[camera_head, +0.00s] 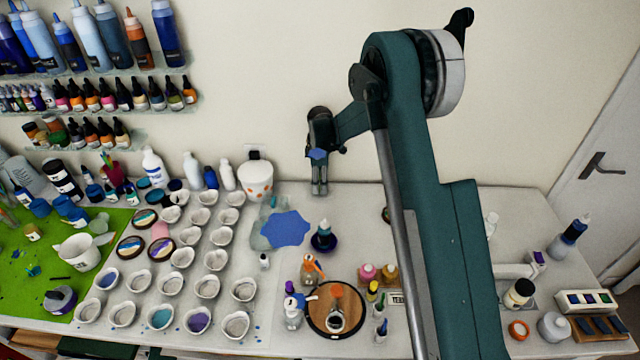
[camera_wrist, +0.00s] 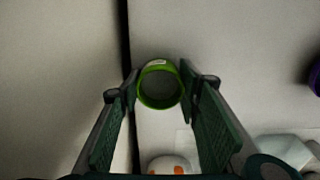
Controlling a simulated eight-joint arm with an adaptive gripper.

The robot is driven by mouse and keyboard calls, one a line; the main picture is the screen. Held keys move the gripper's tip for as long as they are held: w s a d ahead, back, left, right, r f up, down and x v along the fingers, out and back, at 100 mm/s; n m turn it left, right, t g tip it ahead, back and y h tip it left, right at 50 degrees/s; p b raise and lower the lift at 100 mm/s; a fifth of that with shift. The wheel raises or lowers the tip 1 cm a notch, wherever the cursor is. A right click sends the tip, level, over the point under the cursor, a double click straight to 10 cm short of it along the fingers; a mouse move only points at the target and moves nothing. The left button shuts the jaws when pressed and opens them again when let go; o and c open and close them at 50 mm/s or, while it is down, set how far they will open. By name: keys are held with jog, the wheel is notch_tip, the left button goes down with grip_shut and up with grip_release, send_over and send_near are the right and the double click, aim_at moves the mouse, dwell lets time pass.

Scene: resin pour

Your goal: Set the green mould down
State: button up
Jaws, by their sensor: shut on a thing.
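My gripper (camera_head: 319,192) hangs near the wall at the back edge of the worktable, right of a white spotted pot. The mould sits between the fingertips. In the head view I cannot make out the mould. I cannot tell how far its underside is from the table.
The spotted pot (camera_head: 256,190) stands left of my gripper; a clear sheet with a blue patch (camera_head: 286,229) lies in front. Several white cups (camera_head: 207,285) fill the left. Bare table (camera_head: 350,220) shows right of the bowl.

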jog(key=shift+f, duration=0.15)
jog(key=o, duration=0.6)
jog(key=shift+o, duration=0.2)
jog(key=shift+r, duration=0.25)
notch_tip(320, 180, up, 12)
dwell(0.6)
